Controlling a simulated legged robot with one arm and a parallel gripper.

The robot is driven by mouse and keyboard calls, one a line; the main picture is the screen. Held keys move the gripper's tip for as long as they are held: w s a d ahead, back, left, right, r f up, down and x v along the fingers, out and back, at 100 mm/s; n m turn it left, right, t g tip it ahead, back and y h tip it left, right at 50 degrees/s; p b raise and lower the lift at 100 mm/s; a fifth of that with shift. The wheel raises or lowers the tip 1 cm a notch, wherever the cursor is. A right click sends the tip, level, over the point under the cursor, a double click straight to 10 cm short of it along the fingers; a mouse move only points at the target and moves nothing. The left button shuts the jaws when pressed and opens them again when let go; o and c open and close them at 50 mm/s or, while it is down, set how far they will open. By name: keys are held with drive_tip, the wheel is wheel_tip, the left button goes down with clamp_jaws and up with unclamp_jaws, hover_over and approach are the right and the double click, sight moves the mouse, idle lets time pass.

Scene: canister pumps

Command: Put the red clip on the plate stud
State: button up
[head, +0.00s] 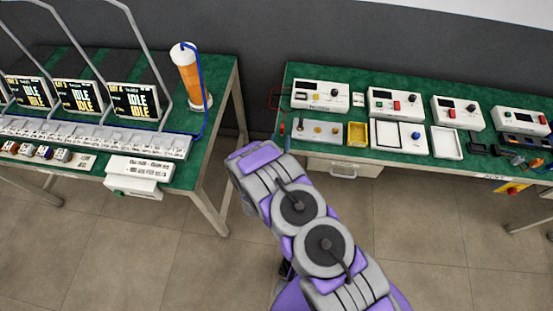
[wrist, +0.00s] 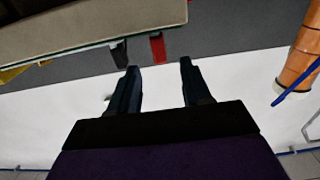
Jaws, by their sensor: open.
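In the head view a small red piece, which looks like the red clip (head: 282,128), is at the left edge of the right-hand table. In the wrist view the red clip (wrist: 158,47) hangs at the table edge, just beyond my fingertips. My gripper (wrist: 160,66) is open and empty, with its two dark fingers apart and the clip roughly in line with the gap. In the head view my arm hides the gripper. A white plate (head: 309,139) with small round studs lies near the table's left front corner; which is the plate stud is unclear.
A black clip (wrist: 119,53) hangs beside the red one. A yellow tray (head: 357,141) and several white instrument boxes (head: 395,101) stand on the right-hand table (head: 300,73). An orange canister (head: 189,80) stands on the left table. Open floor separates the tables.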

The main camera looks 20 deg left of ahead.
drive_tip(key=p+v, duration=0.1)
drive_tip(key=v, duration=0.8)
drive_tip(key=w+r+m+g+h, duration=0.3)
drive_tip(key=w+r+m+g, duration=0.2)
drive_tip(key=w+r+g, duration=0.15)
drive_tip(key=d+r+g+y, duration=0.1)
drive_tip(key=d+r+g, duration=0.2)
drive_tip(key=r, duration=0.4)
drive_tip(key=s+d+r+n+g, duration=0.2)
drive_tip(key=s+d+r+g, duration=0.4)
drive_tip(key=s+d+r, duration=1)
drive_tip(key=d+r, duration=0.1)
drive_tip(key=d, duration=0.1)
drive_tip(key=shift+d+r+h, duration=0.3)
drive_tip(key=shift+d, duration=0.1)
drive_tip(key=shift+o, duration=1.1)
drive_tip(key=s+d+r+g+h, duration=0.1)
drive_tip(key=s+d+r+g, duration=0.1)
drive_tip(key=s+d, duration=0.3)
drive_tip(key=s+d+r+g, duration=0.1)
drive_tip(key=s+d+r, duration=0.2)
drive_tip(key=s, duration=0.9)
drive_tip(key=d, duration=0.3)
drive_tip(key=shift+s+r+g+h, duration=0.25)
drive_tip(key=shift+s+g+h, duration=0.05)
drive_tip(key=shift+g+h, duration=0.1)
